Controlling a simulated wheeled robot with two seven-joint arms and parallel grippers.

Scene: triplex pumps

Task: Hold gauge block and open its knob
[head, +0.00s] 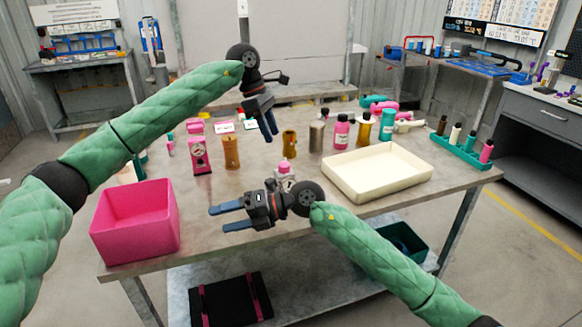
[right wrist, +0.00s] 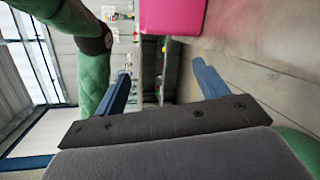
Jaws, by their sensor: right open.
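The gauge block (head: 201,156) is a pink upright block with a round dial on its face. It stands on the table left of centre, beside an orange-brown cylinder. I cannot make out its knob clearly. My left gripper (head: 270,131) hangs above the table to the right of the block, apart from it, fingers pointing down. Its two fingers look close together, seen nearly edge-on. My right gripper (head: 214,218) is open and empty over the table's front edge, below the block in the picture, fingers pointing left. Its spread fingers also show in the right wrist view (right wrist: 163,86).
A pink bin (head: 135,240) stands at the table's left front; it also shows in the right wrist view (right wrist: 171,17). A cream tray (head: 425,176) lies on the right. Several bottles, including a pink one (head: 341,134), line the back. A teal rack (head: 470,158) sits at the right end.

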